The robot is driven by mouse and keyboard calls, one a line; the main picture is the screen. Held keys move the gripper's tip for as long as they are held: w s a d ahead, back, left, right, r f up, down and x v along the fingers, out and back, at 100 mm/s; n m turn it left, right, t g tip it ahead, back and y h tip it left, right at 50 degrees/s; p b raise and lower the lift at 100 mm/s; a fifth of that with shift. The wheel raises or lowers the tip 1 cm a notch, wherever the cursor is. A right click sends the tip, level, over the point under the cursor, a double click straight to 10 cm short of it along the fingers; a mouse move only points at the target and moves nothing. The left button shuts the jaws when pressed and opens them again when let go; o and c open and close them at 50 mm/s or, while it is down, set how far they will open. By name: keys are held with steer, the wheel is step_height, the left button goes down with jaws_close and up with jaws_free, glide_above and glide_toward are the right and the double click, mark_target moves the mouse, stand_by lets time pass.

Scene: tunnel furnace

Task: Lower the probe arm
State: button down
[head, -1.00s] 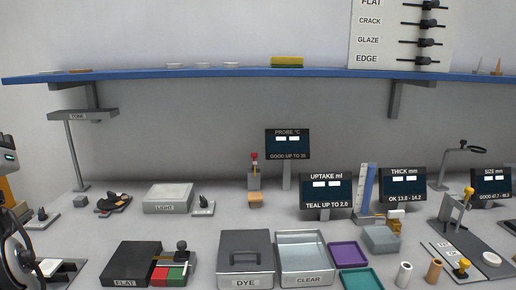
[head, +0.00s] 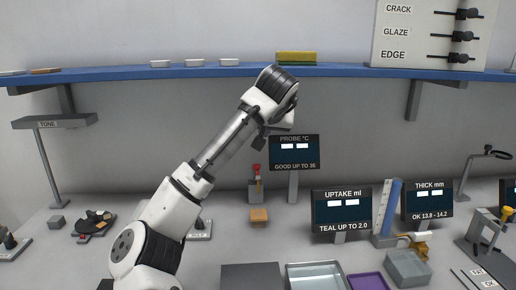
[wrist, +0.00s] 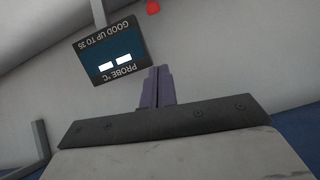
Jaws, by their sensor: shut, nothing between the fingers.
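The probe stand (head: 255,190) is a small grey post on the table, with a red knob (head: 257,168) on top. An orange-tan block (head: 259,215) sits at its foot. The probe display (head: 293,152), marked GOOD UP TO 35, stands just right of it. In the wrist view the display (wrist: 110,50) appears upside down, and the red knob (wrist: 153,7) shows at the top edge. My gripper (wrist: 160,72) has its dark fingers together with nothing between them, apart from the knob. In the head view my arm's end is above the stand; the fingertips are hard to make out there.
A blue shelf (head: 345,71) runs along the wall behind my wrist. The uptake display (head: 341,209) and thickness display (head: 428,201) stand to the right. A clear tray (head: 316,268) and purple tray (head: 368,281) lie in front.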

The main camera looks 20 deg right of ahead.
steer(key=p, duration=0.3)
glide_above(259, 168)
steer(key=w+d, duration=0.1)
steer(key=w, duration=0.1)
step_height(259, 168, down, 6)
steer(key=f, duration=0.1)
steer(key=shift+s+a+f, duration=0.35)
steer(key=shift+s+f, duration=0.35)
steer(key=shift+f, duration=0.1)
steer(key=shift+s+a+f, duration=0.1)
steer(key=shift+s+f, duration=0.15)
steer(key=shift+f, duration=0.45)
steer(key=shift+f, duration=0.1)
